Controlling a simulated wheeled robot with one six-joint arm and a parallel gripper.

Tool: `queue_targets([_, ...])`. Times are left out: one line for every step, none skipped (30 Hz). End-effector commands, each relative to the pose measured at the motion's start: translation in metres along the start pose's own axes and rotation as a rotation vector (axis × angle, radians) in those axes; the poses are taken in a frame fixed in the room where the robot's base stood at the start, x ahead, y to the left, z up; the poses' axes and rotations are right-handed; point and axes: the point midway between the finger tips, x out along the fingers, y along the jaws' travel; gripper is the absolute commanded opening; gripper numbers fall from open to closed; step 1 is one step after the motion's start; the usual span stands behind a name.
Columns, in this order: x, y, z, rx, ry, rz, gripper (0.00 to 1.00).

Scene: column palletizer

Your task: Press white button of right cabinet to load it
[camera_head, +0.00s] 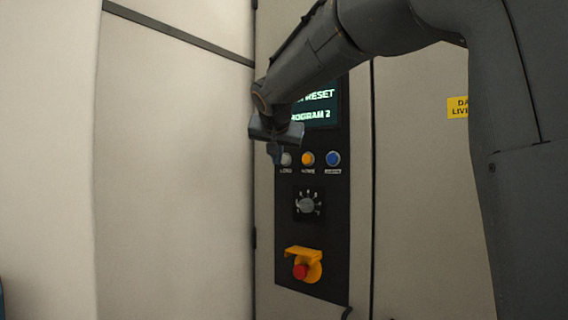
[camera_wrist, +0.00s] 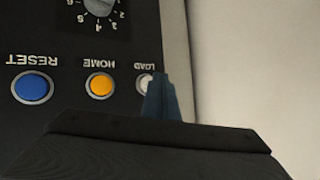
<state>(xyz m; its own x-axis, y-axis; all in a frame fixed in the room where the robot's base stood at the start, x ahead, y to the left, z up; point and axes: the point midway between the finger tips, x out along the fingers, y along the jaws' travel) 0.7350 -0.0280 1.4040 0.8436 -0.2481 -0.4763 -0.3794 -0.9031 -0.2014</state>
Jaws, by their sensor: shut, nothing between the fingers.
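The cabinet's black control panel (camera_head: 323,220) carries a row of white, yellow and blue buttons. The white button (camera_head: 287,159) is leftmost in the head view and partly covered by my gripper (camera_head: 275,155). In the wrist view, which shows the panel upside down, the white button (camera_wrist: 143,84) sits under the word LOAD, partly hidden behind the fingertips of my gripper (camera_wrist: 161,80). My gripper is shut and empty, its tips right at the button. I cannot tell whether they touch it.
Beside it are the yellow HOME button (camera_head: 308,159) and blue RESET button (camera_head: 333,158). A dial (camera_head: 307,205), a red emergency stop (camera_head: 301,271) with a yellow guard, and a screen (camera_head: 322,105) share the panel. A yellow warning label (camera_head: 457,107) is at right.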

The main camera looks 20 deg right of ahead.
Motion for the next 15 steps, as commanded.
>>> queue_targets([0.0,0.0,0.0,0.0,0.0,0.0,0.0])
queue_targets([0.0,0.0,0.0,0.0,0.0,0.0,0.0])
queue_targets([0.0,0.0,0.0,0.0,0.0,0.0,0.0])
queue_targets([0.0,0.0,0.0,0.0,0.0,0.0,0.0])
queue_targets([0.0,0.0,0.0,0.0,0.0,0.0,0.0])
queue_targets([-0.001,-0.001,0.001,0.0,0.001,-0.001,0.0])
queue_targets([-0.002,-0.002,0.002,0.0,0.001,-0.002,0.0])
queue_targets([-0.003,-0.004,0.003,0.0,0.001,-0.002,0.0])
queue_targets([-0.005,-0.005,0.005,0.0,0.001,-0.003,0.0])
queue_targets([-0.007,-0.006,0.007,0.0,0.001,-0.002,0.0])
queue_targets([-0.008,-0.008,0.009,0.0,0.0,-0.002,0.0])
queue_targets([-0.011,-0.01,0.011,0.0,0.001,-0.003,0.0])
queue_targets([-0.013,-0.012,0.012,0.001,0.001,-0.004,0.0])
queue_targets([-0.015,-0.013,0.013,0.001,0.001,-0.003,0.0])
queue_targets([-0.018,-0.014,0.015,0.001,0.001,-0.002,0.0])
